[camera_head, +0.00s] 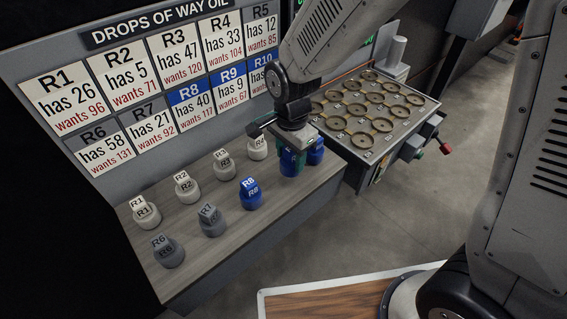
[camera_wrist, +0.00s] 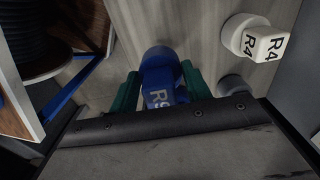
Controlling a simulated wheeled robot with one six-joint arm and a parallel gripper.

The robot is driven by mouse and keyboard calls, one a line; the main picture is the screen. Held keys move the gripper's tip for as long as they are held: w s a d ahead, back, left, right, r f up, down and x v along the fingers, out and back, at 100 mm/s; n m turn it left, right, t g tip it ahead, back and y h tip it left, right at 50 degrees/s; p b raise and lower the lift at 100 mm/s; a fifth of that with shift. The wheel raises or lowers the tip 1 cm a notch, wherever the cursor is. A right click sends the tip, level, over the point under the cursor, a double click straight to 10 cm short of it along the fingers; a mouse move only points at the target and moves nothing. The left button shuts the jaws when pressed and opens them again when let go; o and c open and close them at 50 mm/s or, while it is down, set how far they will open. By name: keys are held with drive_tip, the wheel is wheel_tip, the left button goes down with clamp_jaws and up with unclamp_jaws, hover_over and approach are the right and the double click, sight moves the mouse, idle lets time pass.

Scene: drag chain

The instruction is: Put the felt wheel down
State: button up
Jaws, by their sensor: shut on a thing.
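My gripper (camera_head: 291,160) has green fingers shut around a blue piece marked R9 (camera_wrist: 160,85), at the right part of the grey wood-grain shelf (camera_head: 225,240). The fingers flank the piece on both sides in the wrist view. In the head view, the blue piece (camera_head: 290,165) shows below the gripper, partly hidden by the fingers. I cannot tell whether its base touches the shelf. Nothing in view is clearly recognisable as a felt wheel.
White pieces marked R1 (camera_head: 146,213) to R4 (camera_head: 258,149), grey R6 (camera_head: 168,252) and R7 (camera_head: 211,221), and blue R8 (camera_head: 250,195) stand on the shelf. Another blue piece (camera_head: 316,152) is just right of my gripper. A metal tray (camera_head: 375,145) with round recesses stands beyond.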

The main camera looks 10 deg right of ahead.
sight(285, 159)
drive_tip(key=shift+w+a, duration=0.1)
drive_tip(key=shift+a, duration=0.2)
drive_tip(key=shift+w+a+f, duration=0.1)
drive_tip(key=shift+a+f, duration=0.05)
drive_tip(key=shift+f, duration=0.8)
drive_tip(key=shift+w+a+f, duration=0.1)
drive_tip(key=shift+a+f, duration=0.05)
drive_tip(key=shift+f, duration=0.75)
drive_tip(key=o, duration=1)
drive_tip(key=shift+f, duration=0.1)
drive_tip(key=shift+o, duration=0.2)
